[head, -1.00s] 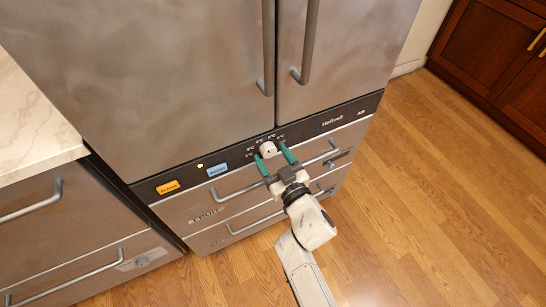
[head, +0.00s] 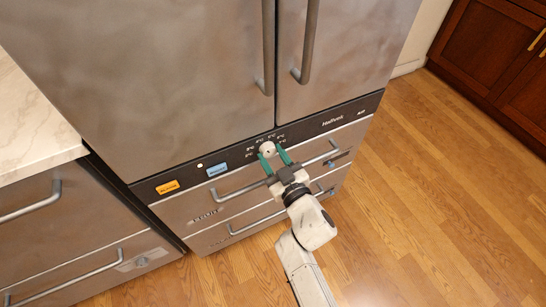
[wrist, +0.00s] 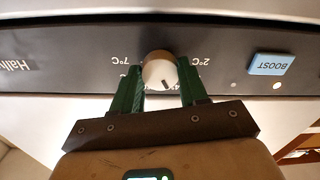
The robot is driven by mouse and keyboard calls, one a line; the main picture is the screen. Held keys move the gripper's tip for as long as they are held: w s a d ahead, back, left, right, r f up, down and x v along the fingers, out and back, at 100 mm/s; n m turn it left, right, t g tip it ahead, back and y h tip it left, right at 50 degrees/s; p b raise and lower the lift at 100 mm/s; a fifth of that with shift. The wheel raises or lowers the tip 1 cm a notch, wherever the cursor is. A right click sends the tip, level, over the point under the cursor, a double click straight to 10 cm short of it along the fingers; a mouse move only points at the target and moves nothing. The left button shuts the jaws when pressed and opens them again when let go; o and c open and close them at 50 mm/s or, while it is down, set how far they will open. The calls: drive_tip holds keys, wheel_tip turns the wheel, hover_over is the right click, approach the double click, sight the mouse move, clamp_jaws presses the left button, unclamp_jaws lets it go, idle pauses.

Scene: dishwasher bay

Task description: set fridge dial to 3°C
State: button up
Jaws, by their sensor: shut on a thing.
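The fridge dial (head: 268,148) is a round white knob on the dark control strip, with small temperature labels in an arc around it. In the wrist view the dial (wrist: 160,71) appears upside down, with 7°C to the left and 2°C to the right. A dark pointer mark shows at its lower edge, close to a partly hidden label that seems to read 4. My gripper (head: 275,158) is shut on the dial, one green finger on each side. In the wrist view the fingers (wrist: 160,88) flank the knob and hide some labels, 3°C among them.
A blue BOOST button (head: 217,170), a small round light (head: 200,166) and an orange button (head: 168,187) are left of the dial. Drawer handles (head: 243,191) run below the strip, and tall door handles (head: 267,50) hang above. The wooden floor (head: 420,210) is clear at right.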

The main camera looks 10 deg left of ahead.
drive_tip(key=n+b, duration=0.1)
drive_tip(key=n, duration=0.5)
idle(0.3)
drive_tip(key=shift+n, duration=0.3)
drive_tip(key=o, duration=1.1)
drive_tip(key=shift+c, duration=0.2)
drive_tip(key=p+v, duration=0.3)
drive_tip(key=v, duration=0.8)
drive_tip(key=shift+w, duration=0.1)
